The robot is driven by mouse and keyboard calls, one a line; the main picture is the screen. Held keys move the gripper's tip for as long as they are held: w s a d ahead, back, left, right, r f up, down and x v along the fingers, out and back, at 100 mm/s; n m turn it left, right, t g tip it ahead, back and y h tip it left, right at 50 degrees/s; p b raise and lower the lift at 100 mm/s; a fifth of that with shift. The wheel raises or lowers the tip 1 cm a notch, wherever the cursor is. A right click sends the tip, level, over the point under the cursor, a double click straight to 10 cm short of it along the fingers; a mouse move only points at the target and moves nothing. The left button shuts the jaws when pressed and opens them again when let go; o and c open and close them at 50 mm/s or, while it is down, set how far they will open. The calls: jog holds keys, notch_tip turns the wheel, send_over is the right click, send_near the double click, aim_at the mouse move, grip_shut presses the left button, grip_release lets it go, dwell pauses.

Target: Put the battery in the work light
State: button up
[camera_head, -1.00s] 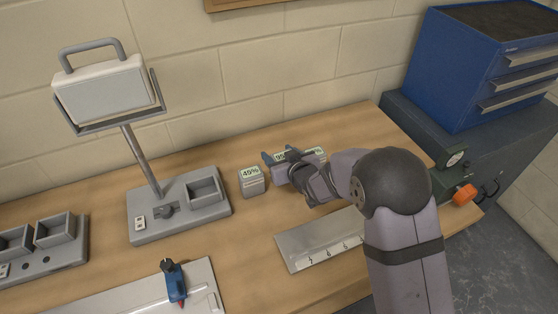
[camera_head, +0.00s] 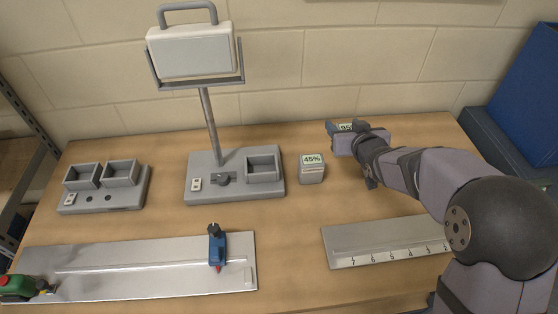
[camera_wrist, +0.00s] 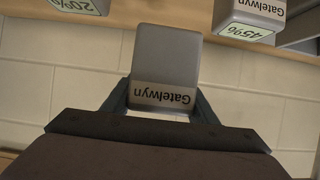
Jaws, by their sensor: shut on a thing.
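My gripper (camera_head: 343,134) is shut on a grey battery (camera_wrist: 165,60), whose label reads Gatelwyn in the wrist view. In the head view its top display seems to read 95, partly covered by my fingers. I cannot tell how far its base is above the table. The work light (camera_head: 192,52) stands to the left on a post. Its grey base (camera_head: 235,189) has an open square socket (camera_head: 263,168) on the right, which looks empty, and a dark knob (camera_head: 223,178) beside it. A second battery (camera_head: 312,170), marked 45%, stands between that base and my gripper.
A third battery (camera_wrist: 80,5), marked 20%, shows in the wrist view; my arm hides it in the head view. A unit with two open sockets (camera_head: 104,187) sits at left. Metal plates (camera_head: 130,275) lie in front, one carrying a blue clamp (camera_head: 217,246). The wall is close behind.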

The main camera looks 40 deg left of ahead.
jog(key=s+a+r+p, duration=0.2)
jog(key=s+a, duration=0.6)
jog(key=s+a+r+p, duration=0.2)
jog(key=s+a+p, duration=0.1)
jog(key=s+a, duration=0.55)
jog(key=shift+w+a+f+p, duration=0.1)
jog(key=shift+w+f+p, duration=0.1)
jog(key=shift+f, duration=2.45)
jog(key=shift+w+f+p, duration=0.15)
jog(key=shift+f, duration=2.45)
jog(key=shift+f, duration=0.15)
jog(key=o, duration=1.4)
jog(key=shift+f, duration=0.1)
